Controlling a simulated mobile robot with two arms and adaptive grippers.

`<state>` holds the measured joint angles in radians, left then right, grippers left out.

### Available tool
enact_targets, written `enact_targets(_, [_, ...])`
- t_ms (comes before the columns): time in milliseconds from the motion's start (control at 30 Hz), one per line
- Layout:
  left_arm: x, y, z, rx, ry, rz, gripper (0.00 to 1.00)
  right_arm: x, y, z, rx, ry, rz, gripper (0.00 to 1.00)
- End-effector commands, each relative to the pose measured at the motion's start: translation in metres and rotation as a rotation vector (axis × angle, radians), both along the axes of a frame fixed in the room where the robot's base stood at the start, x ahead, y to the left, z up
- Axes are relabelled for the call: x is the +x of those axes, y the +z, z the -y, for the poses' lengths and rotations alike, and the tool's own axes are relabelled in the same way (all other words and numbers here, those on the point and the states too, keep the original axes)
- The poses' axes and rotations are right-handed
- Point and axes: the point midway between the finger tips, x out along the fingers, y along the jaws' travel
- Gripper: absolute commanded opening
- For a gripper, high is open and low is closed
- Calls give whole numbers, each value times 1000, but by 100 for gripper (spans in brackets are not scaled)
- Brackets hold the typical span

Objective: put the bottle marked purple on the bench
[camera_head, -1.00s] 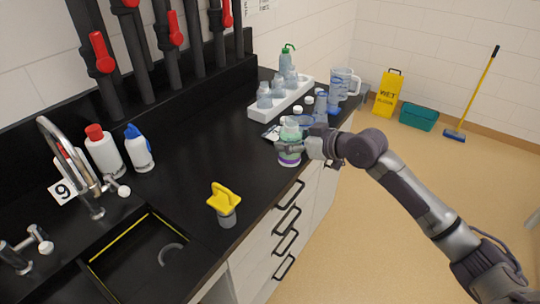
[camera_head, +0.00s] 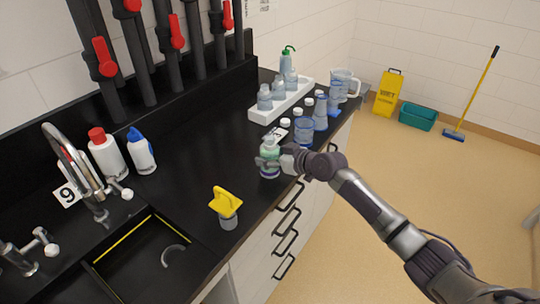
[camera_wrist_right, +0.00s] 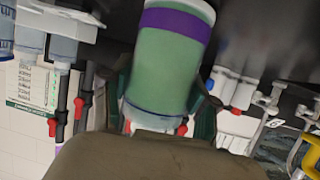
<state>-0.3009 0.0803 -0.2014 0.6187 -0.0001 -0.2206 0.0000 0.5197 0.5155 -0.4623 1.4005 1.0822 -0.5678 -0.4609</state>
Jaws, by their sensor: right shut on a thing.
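The bottle marked purple (camera_head: 270,162) holds green content and is over the black bench (camera_head: 182,178), near its front edge. In the right wrist view the bottle (camera_wrist_right: 165,65) shows its purple band close up. My right gripper (camera_head: 268,163) is shut around the bottle, with a finger on either side. I cannot tell whether the bottle's base touches the bench. My left gripper is in no view.
A white rack (camera_head: 266,116) with several bottles stands behind. Blue beakers (camera_head: 304,131), white caps and a jug (camera_head: 344,84) are to the right. A yellow-handled tool (camera_head: 226,203) stands nearer the sink (camera_head: 140,262). The bench between the tool and the rack is mostly clear.

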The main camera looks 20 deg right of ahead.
Motion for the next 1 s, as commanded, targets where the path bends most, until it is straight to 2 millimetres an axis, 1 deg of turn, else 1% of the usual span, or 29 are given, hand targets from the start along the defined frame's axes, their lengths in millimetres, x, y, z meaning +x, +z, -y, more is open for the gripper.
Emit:
enact_targets(67, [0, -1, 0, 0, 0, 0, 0, 0, 0, 0, 0, -1, 2, 26])
enact_targets(100, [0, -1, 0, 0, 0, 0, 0, 0, -1, 0, 0, 0, 0, 65])
enact_targets(167, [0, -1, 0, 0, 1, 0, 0, 0, 0, 0, 0, 0, 0, 75])
enact_targets(200, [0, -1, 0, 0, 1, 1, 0, 0, 0, 0, 0, 0, 0, 81])
enact_targets(233, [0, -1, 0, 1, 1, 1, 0, 0, 0, 0, 0, -1, 0, 85])
enact_targets(567, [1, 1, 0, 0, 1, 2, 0, 0, 1, 1, -1, -1, 1, 85])
enact_targets(667, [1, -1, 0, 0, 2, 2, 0, -6, 3, 6, -3, -2, 2, 85])
enact_targets(767, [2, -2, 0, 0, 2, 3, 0, -19, 8, 14, -5, -2, 2, 85])
enact_targets(1000, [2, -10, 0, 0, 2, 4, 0, -61, 27, 39, -5, -1, 1, 85])
